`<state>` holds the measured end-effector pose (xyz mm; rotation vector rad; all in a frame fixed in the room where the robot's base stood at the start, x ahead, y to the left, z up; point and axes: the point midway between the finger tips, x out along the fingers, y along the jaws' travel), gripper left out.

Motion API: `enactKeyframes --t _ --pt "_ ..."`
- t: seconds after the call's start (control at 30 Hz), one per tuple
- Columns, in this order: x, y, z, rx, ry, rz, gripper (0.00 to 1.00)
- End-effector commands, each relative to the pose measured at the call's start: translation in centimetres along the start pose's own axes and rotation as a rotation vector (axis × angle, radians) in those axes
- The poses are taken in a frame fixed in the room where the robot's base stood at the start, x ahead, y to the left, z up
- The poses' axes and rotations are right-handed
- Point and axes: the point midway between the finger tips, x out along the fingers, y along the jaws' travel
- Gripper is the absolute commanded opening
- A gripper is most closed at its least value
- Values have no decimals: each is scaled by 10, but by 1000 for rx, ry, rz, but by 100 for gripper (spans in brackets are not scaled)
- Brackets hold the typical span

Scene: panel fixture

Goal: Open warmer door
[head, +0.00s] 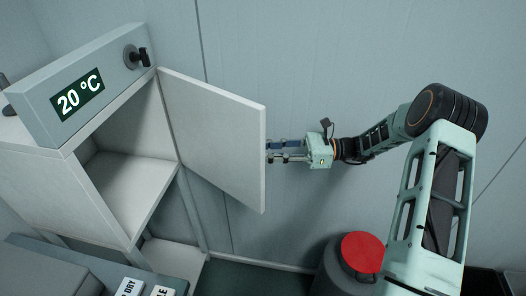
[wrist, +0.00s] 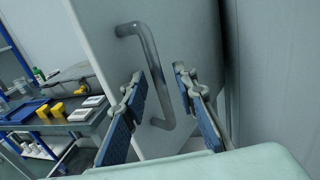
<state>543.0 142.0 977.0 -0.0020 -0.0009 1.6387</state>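The warmer (head: 100,150) is a pale cabinet at the left of the head view, its interior visible and seemingly empty. Its white door (head: 215,130) is swung wide open to the right, hinged near the cabinet's right front edge. A grey bar handle (wrist: 153,62) on the door's outer face shows in the wrist view. My gripper (head: 271,151) is at the door's outer side in the head view, its fingertips partly hidden by the door. In the wrist view my gripper (wrist: 159,78) is open, with the handle appearing between its blue-padded fingers; contact is not clear.
A panel (head: 40,105) reading 20 °C with a dark knob (head: 140,56) tops the warmer. A wall (head: 300,60) stands close behind the door and my arm. A red-lidded bin (head: 362,252) is below my arm. A workbench (wrist: 85,118) with yellow items shows left in the wrist view.

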Motion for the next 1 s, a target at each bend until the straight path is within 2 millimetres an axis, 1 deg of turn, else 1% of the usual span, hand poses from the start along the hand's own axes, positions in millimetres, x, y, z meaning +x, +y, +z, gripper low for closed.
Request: enactKeyframes --t 0.03,0.3,0.4,0.5,0.63,0.9,0.97,1.0 --pt "-10 -1 -1 0 1 -5 26" --pt "-69 0 -1 0 2 -6 26" --pt "-86 0 -1 1 2 -4 26" --pt "-98 0 -1 1 1 -4 26" --pt "-106 0 -1 1 2 -2 26" --pt "-108 1 -1 2 1 -2 26" --pt "-108 1 -1 1 3 -1 21" --pt "-108 1 -1 0 9 1 16"
